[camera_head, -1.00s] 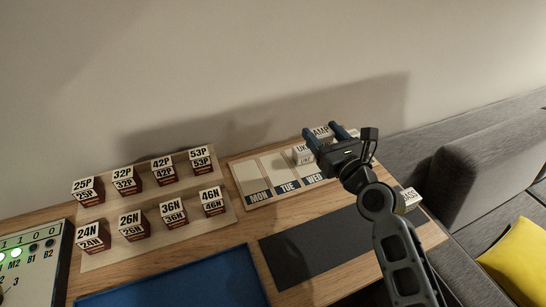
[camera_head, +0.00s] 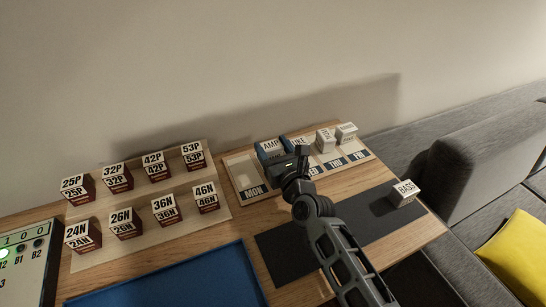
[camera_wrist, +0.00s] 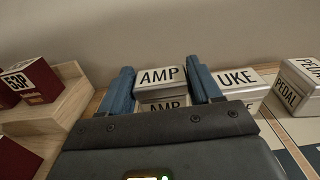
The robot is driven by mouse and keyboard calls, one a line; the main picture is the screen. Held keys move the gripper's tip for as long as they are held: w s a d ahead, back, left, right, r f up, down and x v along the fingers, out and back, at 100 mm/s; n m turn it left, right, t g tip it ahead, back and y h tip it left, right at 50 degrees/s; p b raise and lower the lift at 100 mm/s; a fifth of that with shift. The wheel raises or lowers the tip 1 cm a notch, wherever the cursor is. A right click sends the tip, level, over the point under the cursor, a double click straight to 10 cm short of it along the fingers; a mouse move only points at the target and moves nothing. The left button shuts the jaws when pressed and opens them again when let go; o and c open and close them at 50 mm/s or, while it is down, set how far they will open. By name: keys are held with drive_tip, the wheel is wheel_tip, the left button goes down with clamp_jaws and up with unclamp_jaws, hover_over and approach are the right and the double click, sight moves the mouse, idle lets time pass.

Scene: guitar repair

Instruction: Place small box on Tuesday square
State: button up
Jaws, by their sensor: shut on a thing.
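My gripper (camera_head: 272,149) is shut on a small white box lettered AMP (camera_head: 270,145), one blue finger on each side of it. The AMP box also shows between the fingers in the wrist view (camera_wrist: 162,76). It is over the back of the weekday board (camera_head: 237,168), right of the MON label (camera_head: 254,191). My gripper and arm hide the TUE label and most of that square. I cannot tell whether the box touches the board. A white UKE box (camera_wrist: 238,77) stands close to the right finger.
A PEDAL box (camera_wrist: 302,82) and another white box (camera_head: 346,132) stand farther right on the board. A BASS box (camera_head: 404,193) sits on the dark mat (camera_head: 285,262). A stepped rack (camera_head: 221,212) of dark red boxes is at left. A blue tray (camera_head: 215,272) lies in front.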

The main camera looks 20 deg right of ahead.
drive_tip(key=shift+f+b, duration=0.35)
drive_tip(key=shift+f, duration=0.4)
drive_tip(key=shift+s+f+b, duration=0.15)
drive_tip(key=shift+f+b, duration=0.45)
drive_tip(key=shift+f, duration=0.15)
drive_tip(key=o, duration=0.8)
drive_tip(key=shift+s+f, duration=0.1)
drive_tip(key=shift+f, duration=0.1)
drive_tip(key=shift+r+p, duration=0.55)
drive_tip(key=shift+p, duration=0.05)
drive_tip(key=s, duration=0.3)
drive_tip(key=s+p, duration=0.1)
drive_tip(key=s, duration=0.6)
drive_tip(key=shift+r, duration=0.25)
drive_tip(key=shift+s+r, duration=0.15)
drive_tip(key=shift+s, duration=0.65)
